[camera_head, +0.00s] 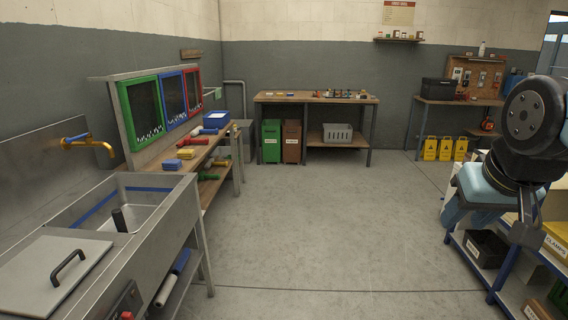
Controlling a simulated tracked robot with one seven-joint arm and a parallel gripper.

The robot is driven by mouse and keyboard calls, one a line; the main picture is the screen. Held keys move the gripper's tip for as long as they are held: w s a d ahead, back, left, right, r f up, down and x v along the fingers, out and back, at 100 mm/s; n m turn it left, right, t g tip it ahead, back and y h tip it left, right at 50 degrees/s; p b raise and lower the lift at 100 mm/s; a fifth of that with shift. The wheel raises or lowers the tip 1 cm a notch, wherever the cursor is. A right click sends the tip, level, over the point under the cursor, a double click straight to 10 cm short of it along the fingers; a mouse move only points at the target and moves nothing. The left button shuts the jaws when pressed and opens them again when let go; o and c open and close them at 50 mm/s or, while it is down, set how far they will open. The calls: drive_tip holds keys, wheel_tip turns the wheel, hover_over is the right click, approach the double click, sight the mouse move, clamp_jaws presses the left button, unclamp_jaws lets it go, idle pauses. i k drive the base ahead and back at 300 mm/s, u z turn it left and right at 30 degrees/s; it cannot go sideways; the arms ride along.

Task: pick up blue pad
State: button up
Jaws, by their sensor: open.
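A small flat blue block (172,164), which looks like the blue pad, lies on the near part of the wooden bench (204,151) along the left wall. A yellow block (186,153) sits just behind it. My gripper (525,232) hangs at the right edge of the view, over the right-hand shelf unit, open and far across the room from the bench. Nothing shows between its fingers, which are partly hidden by their angle.
Red, green and blue-handled tools and a blue bin (216,119) share the bench. A steel sink (130,205) stands nearer at left. A blue-framed shelf (490,270) with bins is at right. A worktable (315,98) stands at the back. The middle floor is clear.

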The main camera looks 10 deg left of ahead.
sight(168, 164)
drive_tip(key=u, duration=0.1)
drive_tip(key=i, duration=1.05)
drive_tip(key=u, duration=0.55)
drive_tip(key=i, duration=1.1)
drive_tip(key=u, duration=0.9)
drive_tip(key=i, duration=1.65)
drive_tip(key=u, duration=0.5)
